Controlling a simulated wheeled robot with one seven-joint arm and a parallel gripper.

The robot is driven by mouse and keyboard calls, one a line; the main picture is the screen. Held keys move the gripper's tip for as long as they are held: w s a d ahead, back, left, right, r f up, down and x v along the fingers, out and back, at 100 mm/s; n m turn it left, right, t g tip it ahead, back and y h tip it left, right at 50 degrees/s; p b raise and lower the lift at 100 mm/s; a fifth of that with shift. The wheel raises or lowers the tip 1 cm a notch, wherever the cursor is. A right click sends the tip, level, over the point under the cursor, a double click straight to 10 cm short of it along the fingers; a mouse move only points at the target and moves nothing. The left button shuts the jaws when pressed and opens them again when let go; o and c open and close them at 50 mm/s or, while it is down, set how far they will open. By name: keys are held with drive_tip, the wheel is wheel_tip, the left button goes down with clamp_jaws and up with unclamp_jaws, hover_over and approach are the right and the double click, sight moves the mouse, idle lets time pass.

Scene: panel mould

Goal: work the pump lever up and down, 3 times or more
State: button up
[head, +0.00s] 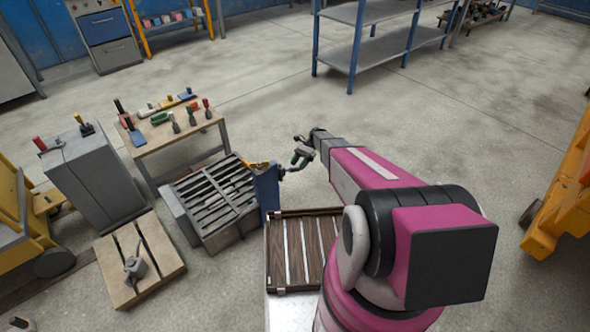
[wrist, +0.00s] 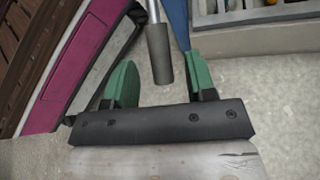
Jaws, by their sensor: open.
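The pump lever shows in the wrist view as a thin metal rod ending in a dark grey cylindrical grip (wrist: 159,55). My gripper (wrist: 160,75) has two green fingers spread wide, one on each side of the grip. A gap shows between the grip and each finger, and I see no contact. In the head view my gripper (head: 301,156) is beside a narrow blue upright body (head: 267,190), and a short dark bar between them is too small to make out. A blue part (wrist: 178,22) also shows just right of the rod in the wrist view.
A grey slatted mould (head: 215,200) lies left of the blue body, and a brown slatted panel (head: 296,250) is in front. A wooden table with several coloured-handled tools (head: 190,132) stands behind. A grey cabinet (head: 93,180) is further left.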

drive_tip(key=v, duration=0.6)
drive_tip(key=shift+w+d+r, duration=0.15)
drive_tip(key=shift+w+d, duration=0.1)
drive_tip(key=s+d+r+n+t+h, duration=0.2)
drive_tip(key=s+r+n+t+h, duration=0.2)
drive_tip(key=s+r, duration=0.7)
drive_tip(key=s+d+r+n+t+h, duration=0.3)
drive_tip(key=s+r, duration=0.9)
drive_tip(key=s, duration=0.4)
drive_tip(key=n+t+h, duration=0.1)
drive_tip(key=n+t, duration=0.1)
drive_tip(key=n, duration=0.1)
drive_tip(key=shift+n, duration=0.4)
drive_tip(key=shift+r, duration=0.1)
